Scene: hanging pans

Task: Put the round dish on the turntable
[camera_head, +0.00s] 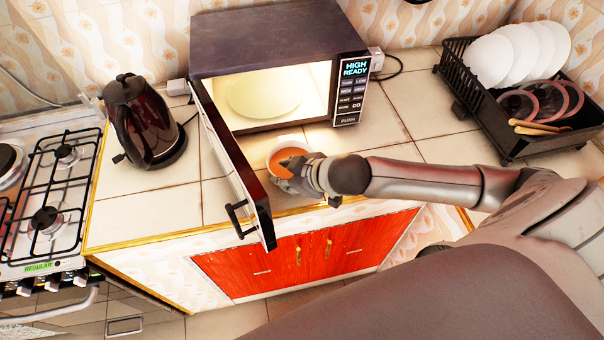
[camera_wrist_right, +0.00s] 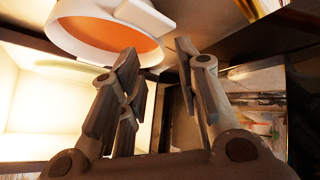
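The round dish (camera_head: 289,150) is white with an orange inside and a white tab handle; it is in front of the open microwave, partly hidden by my right gripper (camera_head: 299,182). In the right wrist view the dish (camera_wrist_right: 90,40) is at the top, with its handle just beyond my right gripper's fingertips (camera_wrist_right: 155,48). The fingers stand apart, with no clear grip visible. I cannot tell whether the dish rests on the counter. The turntable (camera_head: 264,97) is a pale disc inside the lit microwave, with nothing on it. My left gripper is not in view.
The microwave (camera_head: 280,42) has its door (camera_head: 232,165) swung open toward the front, left of the dish. A dark kettle (camera_head: 148,120) and a gas stove (camera_head: 45,195) are at left. A black rack (camera_head: 520,140) with plates is at right. Counter between kettle and door is clear.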

